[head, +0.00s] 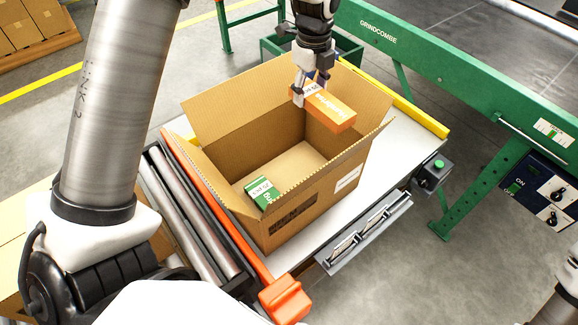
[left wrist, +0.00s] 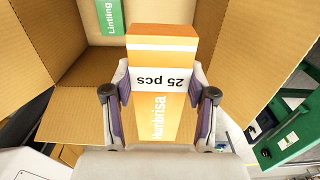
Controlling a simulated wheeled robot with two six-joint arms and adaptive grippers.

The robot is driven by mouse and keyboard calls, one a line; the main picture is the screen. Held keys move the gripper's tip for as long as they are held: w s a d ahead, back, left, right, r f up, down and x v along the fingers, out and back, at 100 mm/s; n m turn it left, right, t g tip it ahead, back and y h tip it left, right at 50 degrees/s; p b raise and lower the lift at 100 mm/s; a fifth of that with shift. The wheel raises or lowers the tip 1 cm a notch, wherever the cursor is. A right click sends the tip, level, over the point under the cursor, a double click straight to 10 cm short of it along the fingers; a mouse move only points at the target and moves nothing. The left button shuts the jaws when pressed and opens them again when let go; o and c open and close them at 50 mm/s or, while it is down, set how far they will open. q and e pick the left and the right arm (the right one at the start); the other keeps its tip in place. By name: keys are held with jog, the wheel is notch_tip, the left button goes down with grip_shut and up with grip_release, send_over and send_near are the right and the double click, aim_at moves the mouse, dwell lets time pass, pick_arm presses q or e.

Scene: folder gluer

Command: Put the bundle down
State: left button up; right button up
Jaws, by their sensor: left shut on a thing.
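My left gripper (head: 310,90) is shut on an orange bundle (head: 332,109) with a white band. In the left wrist view the bundle (left wrist: 162,45) sits between the two fingers, its band reading "25 pcs". The gripper holds it over the back right part of an open cardboard box (head: 327,203), at about the height of the rim and flaps. Inside the box a green and white bundle (head: 263,193) lies at the front left; it also shows in the left wrist view (left wrist: 110,17). My right gripper is not in view.
The box stands on a pale table (head: 405,150) with a yellow edge strip (head: 408,115). Rollers (head: 190,215) and an orange rail (head: 215,222) run along its left. A green machine (head: 440,58) stands at the back right. The box floor right of the green bundle is bare.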

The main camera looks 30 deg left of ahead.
aim_at(304, 177)
pick_arm(q)
notch_tip(304, 177, down, 4)
jog(key=shift+r+b, duration=0.25)
jog(key=shift+b, duration=0.3)
notch_tip(304, 177, down, 28)
jog(key=shift+r+p, duration=0.2)
jog(key=shift+p, duration=0.15)
jog(key=o, duration=1.2)
jog(key=shift+o, duration=0.2)
notch_tip(304, 177, up, 12)
jog(key=shift+r, duration=0.2)
